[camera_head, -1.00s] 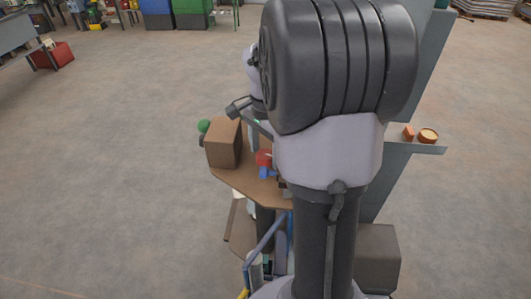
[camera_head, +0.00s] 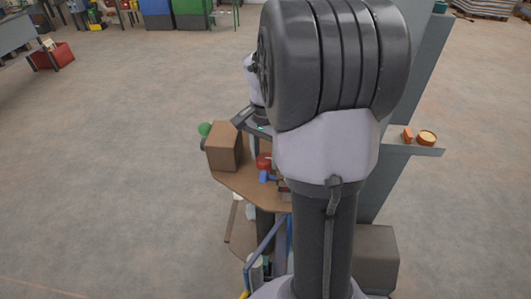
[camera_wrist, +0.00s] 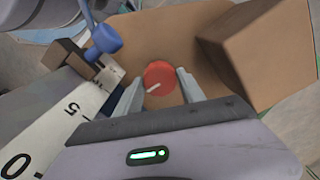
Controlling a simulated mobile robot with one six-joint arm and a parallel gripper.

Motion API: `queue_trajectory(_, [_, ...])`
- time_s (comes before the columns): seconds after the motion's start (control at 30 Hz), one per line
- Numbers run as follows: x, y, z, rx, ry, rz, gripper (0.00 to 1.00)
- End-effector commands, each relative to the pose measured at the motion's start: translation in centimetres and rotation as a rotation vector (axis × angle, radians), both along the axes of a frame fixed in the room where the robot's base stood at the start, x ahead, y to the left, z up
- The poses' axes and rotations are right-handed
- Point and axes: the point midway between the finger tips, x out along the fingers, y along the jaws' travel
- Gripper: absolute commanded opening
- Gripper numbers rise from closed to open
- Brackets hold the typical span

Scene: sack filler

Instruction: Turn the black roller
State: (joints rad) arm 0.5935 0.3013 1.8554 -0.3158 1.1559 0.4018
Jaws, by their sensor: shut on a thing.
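In the wrist view a red round knob (camera_wrist: 160,75) with a short white mark stands over a brown board. The mark points to the lower left. My gripper (camera_wrist: 160,90) has its two pale fingers on either side of the knob and is shut on it. In the head view the red knob (camera_head: 264,160) shows just left of my arm, which hides my fingertips. I cannot make out a black roller for certain in either view.
A brown box (camera_wrist: 262,48) stands right of the knob; a blue knob (camera_wrist: 105,38) and a white numbered scale (camera_wrist: 65,115) lie left. In the head view a green ball (camera_head: 204,129) is beside the box. A grey shelf (camera_head: 413,150) juts out right. Open floor surrounds the station.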

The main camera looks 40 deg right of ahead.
Motion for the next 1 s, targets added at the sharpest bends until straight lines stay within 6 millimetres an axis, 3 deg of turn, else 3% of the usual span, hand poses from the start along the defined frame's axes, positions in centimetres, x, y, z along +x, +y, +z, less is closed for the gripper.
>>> queue_trajectory(0.07, [0.0, 0.0, 0.1, -0.001, -0.002, -0.001, 0.06])
queue_trajectory(0.1, [0.0, 0.0, 0.1, -0.001, -0.002, -0.001, 0.52])
queue_trajectory(0.2, [0.0, 0.0, 0.0, 0.000, -0.002, -0.002, 0.68])
queue_trajectory(0.57, [0.0, 0.0, 0.8, 0.000, -0.002, -0.003, 0.68])
queue_trajectory(1.0, [0.1, -0.1, 11.4, -0.002, -0.004, -0.003, 0.68])
